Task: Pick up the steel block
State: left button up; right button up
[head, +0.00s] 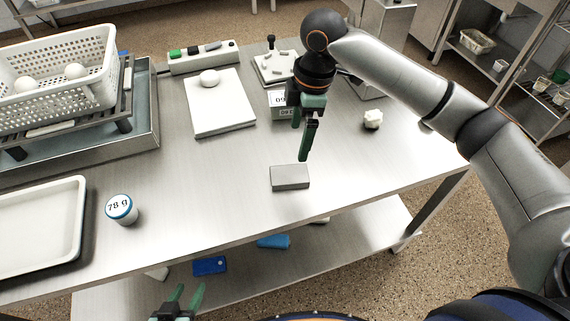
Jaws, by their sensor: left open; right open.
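The steel block (290,177) is a plain grey rectangular block. It lies flat on the steel table (235,185), near the front edge right of the middle. My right gripper (305,150) has dark green fingers that point down. It is above and just behind the block, apart from it, and it is empty. One finger partly hides the other.
A jar marked 78 g (122,210) and a white tray (40,225) stand at the left. A perforated basket (60,85) holds white balls. Behind are a white board (220,115), a labelled box (280,112) and a small white lump (373,119). Table around the block is clear.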

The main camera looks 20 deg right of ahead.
send_over(289, 173)
jog(key=d, duration=0.1)
jog(key=f, duration=0.5)
jog(key=shift+s+d+f+b, duration=0.2)
jog(key=shift+f+b, duration=0.2)
jog(key=f, duration=0.2)
jog(key=a+f+b, duration=0.1)
jog(key=f, duration=0.1)
jog(key=shift+f, duration=0.75)
jog(key=shift+a+f, duration=0.1)
jog(key=shift+f, duration=0.05)
jog(key=c, duration=1.6)
pick_arm(q)
jog(key=shift+s+d+f, duration=0.3)
jog(key=shift+d+f, duration=0.15)
jog(key=shift+f, duration=0.35)
jog(key=shift+r, duration=0.1)
pick_arm(e)
jog(key=shift+w, duration=0.1)
